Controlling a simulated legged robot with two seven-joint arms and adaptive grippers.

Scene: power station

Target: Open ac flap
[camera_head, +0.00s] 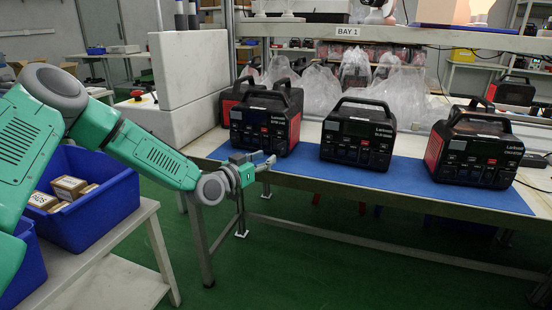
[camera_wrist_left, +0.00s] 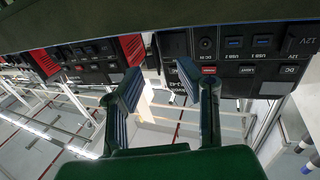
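The left one (camera_head: 262,122) is nearest my left gripper (camera_head: 262,162). The others are the middle one (camera_head: 358,135) and the right one (camera_head: 472,148). My left gripper is just in front of the left station's lower front. In the wrist view its fingers (camera_wrist_left: 160,82) are apart, with nothing between them. Their tips are close to the front panel (camera_wrist_left: 245,58), which shows USB and DC labels upside down. I cannot make out the AC flap. My right gripper is not in view.
The blue mat (camera_head: 400,183) has bare space in front of the stations. A pale block (camera_head: 189,68) stands at the bench's left end. Clear plastic bags (camera_head: 318,90) lie behind. A blue bin (camera_head: 92,205) with small boxes is on a cart at left.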

